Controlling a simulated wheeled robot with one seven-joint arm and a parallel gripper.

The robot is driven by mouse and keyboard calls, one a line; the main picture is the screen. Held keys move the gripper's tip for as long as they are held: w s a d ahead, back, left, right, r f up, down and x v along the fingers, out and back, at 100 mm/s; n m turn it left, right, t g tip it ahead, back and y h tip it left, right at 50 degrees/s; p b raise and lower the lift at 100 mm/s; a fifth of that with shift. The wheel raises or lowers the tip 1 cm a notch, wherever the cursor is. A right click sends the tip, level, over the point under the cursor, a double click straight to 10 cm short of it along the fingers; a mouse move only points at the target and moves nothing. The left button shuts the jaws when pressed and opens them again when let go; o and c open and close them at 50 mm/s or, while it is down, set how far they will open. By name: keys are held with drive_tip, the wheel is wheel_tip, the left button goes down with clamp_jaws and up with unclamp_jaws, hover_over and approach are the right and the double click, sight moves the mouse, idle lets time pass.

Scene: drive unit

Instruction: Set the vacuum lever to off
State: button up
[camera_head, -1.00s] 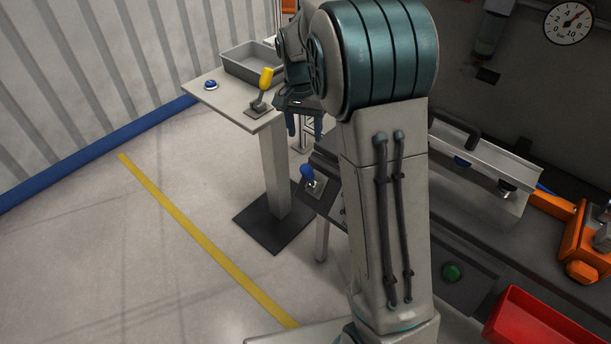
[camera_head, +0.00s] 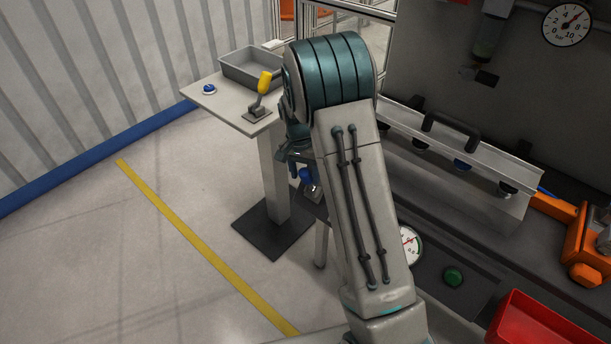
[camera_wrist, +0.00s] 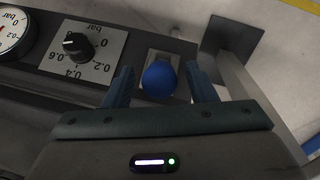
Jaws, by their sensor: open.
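A lever with a blue ball knob (camera_head: 306,175) sits on a small plate at the left end of the dark bench panel. In the wrist view its round blue knob (camera_wrist: 160,79) lies between my two fingers and hides most of its shaft. My gripper (camera_wrist: 159,68) is open, with one finger on each side of the knob and a visible gap to both. In the head view my gripper (camera_head: 292,162) is partly hidden behind my arm, close to the lever. Which way the lever is set cannot be told.
A black dial knob (camera_wrist: 78,46) and a gauge (camera_wrist: 14,32) sit left of the lever in the wrist view. A red bin (camera_head: 540,325) is at lower right.

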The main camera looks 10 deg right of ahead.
drive_tip(key=shift+f, duration=0.7)
clamp_jaws()
drive_tip(key=shift+s, duration=0.1)
